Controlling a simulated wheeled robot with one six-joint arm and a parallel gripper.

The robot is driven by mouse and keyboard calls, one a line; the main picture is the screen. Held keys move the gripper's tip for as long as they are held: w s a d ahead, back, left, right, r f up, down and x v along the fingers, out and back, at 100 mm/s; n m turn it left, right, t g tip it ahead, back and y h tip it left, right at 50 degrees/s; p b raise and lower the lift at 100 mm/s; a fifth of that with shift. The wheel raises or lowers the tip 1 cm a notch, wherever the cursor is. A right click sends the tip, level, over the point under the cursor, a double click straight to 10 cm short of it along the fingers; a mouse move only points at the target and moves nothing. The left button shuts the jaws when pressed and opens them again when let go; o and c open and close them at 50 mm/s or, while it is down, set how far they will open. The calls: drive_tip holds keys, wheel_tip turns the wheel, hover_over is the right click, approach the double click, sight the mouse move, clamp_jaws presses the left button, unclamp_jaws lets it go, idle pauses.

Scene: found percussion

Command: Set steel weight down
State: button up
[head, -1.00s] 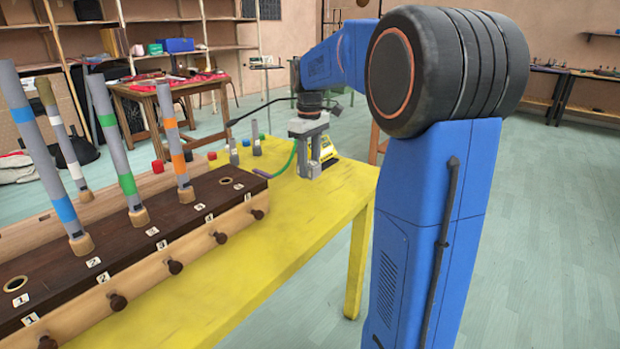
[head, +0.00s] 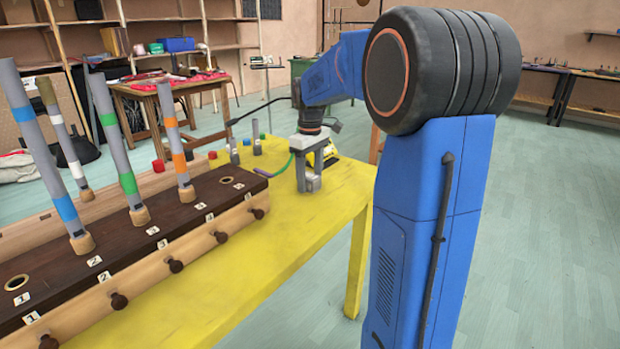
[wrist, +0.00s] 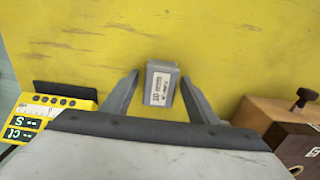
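The steel weight (wrist: 161,84) is a small grey block with a printed label on top. In the wrist view it is between the fingers of my gripper (wrist: 160,78). A strip of yellow shows between the left finger and the block; the right fingertip is very close to its edge. In the head view my gripper (head: 309,176) points down at the yellow table (head: 335,207), its fingers low around the weight. The weight appears to rest upright on the tabletop; its lower edge is partly hidden by the fingers.
A yellow device with a dark display (wrist: 35,118) is beside my gripper. A wooden rack (head: 200,222) with banded grey tubes runs along the table's left side. Small grey posts (head: 256,145) and a red cap stand behind. Bare tabletop lies in front of my gripper.

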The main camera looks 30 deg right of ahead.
sight(310, 176)
wheel_tip(310, 176, up, 12)
drive_tip(key=s+a+t, duration=0.1)
drive_tip(key=s+a, duration=0.5)
drive_tip(key=s, duration=0.1)
drive_tip(key=s+a+f+m+t, duration=0.2)
drive_tip(key=s+a+f, duration=0.3)
drive_tip(key=s+f, duration=0.3)
drive_tip(key=s+a+f+m+t, duration=0.1)
drive_tip(key=s+a+f, duration=0.4)
drive_tip(key=s, duration=1)
wheel_tip(310, 176, down, 3)
drive_tip(key=shift+s+r+m+t, duration=0.1)
drive_tip(key=shift+s+m+t, duration=0.1)
drive_tip(key=shift+m+t, duration=0.25)
